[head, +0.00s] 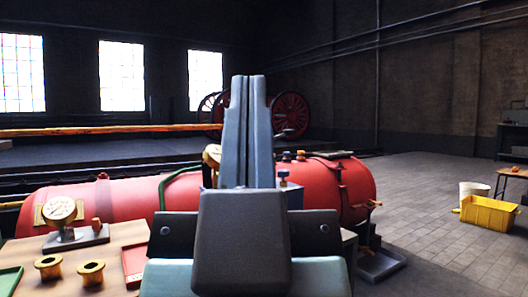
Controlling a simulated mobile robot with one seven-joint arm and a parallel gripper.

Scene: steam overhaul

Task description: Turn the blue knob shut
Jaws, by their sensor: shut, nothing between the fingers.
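A small blue knob (283,174) shows just right of my gripper, standing on a short stem above a dark blue block (294,194). The block is partly hidden behind my gripper. My gripper (248,78) is in the middle of the head view with its two long grey fingers pointing up and pressed together. Nothing is between the fingers. The fingers appear beside the knob in the picture; how far apart they are in depth I cannot tell. Which way the knob is turned is too small to see.
A red boiler (345,188) lies across behind my gripper. At left, a wooden table (120,235) holds a brass gauge (60,210), two brass bushings (90,272) and trays. A yellow crate (488,213) and white bucket (470,192) stand at right. The paved floor (425,200) between is open.

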